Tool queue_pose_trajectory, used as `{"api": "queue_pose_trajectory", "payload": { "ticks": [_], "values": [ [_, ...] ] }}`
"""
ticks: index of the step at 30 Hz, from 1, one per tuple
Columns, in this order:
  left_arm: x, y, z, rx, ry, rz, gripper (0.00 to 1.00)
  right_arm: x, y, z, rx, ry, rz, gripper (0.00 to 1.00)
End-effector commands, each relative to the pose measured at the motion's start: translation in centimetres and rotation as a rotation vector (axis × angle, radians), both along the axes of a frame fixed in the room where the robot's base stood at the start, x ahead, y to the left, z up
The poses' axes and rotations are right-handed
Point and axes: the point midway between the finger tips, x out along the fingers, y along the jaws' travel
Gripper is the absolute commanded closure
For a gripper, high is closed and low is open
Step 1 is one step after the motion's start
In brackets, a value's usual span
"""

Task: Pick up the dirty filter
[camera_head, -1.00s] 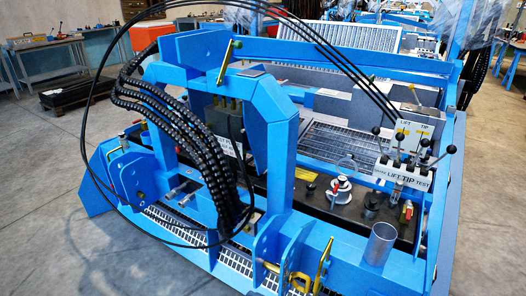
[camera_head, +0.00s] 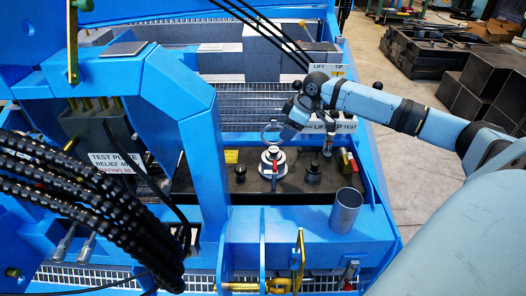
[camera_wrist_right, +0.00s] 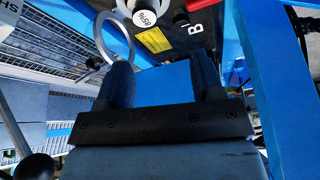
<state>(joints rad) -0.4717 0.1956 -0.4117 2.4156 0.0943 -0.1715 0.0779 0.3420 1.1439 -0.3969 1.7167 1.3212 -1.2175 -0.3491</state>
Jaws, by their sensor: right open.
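No part is marked as the dirty filter, so I cannot tell which it is. A white round-topped fitting with a red part (camera_head: 273,162) stands on the dark top of the blue machine. An open grey metal cylinder (camera_head: 345,211) stands upright at the machine's front right. The ring (camera_wrist_right: 103,38) and a labelled white cap (camera_wrist_right: 145,18) lie beyond the fingertips. My left gripper is not in view.
A blue arch frame (camera_head: 190,105) and thick black hoses (camera_head: 80,205) fill the left. Black knobs (camera_head: 313,172) stand right of the white fitting. Dark boxes (camera_head: 470,85) stand on the floor at right.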

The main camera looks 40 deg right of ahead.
Motion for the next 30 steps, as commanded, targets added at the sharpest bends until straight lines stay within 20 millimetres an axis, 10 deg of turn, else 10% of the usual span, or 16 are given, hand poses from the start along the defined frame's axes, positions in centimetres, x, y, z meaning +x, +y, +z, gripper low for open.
{"api": "queue_pose_trajectory", "payload": {
  "ticks": [30],
  "values": [
    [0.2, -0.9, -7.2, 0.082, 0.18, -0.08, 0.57, 4.0, 0.6, -11.0, -0.023, 0.01, -0.013, 0.39]
  ]
}}
